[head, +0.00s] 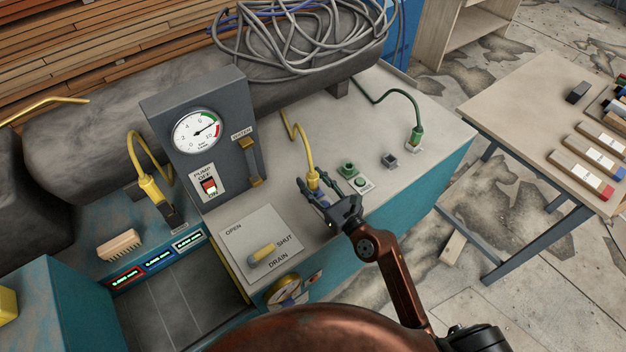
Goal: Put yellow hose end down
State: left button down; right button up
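The yellow hose end (312,181) is at the front middle of the grey bench top, with its thin yellow hose running up and back. My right gripper (314,184) reaches in from the lower right, its dark fingers on both sides of the yellow hose end, shut on it. A small blue part shows at its lower end; whether it touches the bench is hidden by the fingers. A second, thicker yellow hose with a yellow fitting (151,190) stands to the left of the pump box. My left gripper is out of view.
The pump box (207,135) with its gauge stands left of my gripper, the drain panel (262,246) in front. Green sockets (348,168), a grey socket (389,160) and a green hose end (414,138) are to the right. A brush (118,245) lies at left.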

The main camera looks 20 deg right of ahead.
jog(key=shift+r, duration=0.15)
jog(key=shift+s+d+r, duration=0.1)
jog(key=shift+s, duration=0.05)
jog(key=v, duration=1)
jog(key=shift+s+d+b, duration=0.1)
jog(key=shift+s+b, duration=0.15)
jog(key=shift+b, duration=0.05)
jog(key=shift+s+d, duration=0.15)
jog(key=shift+s, duration=0.35)
jog(key=shift+r, duration=0.15)
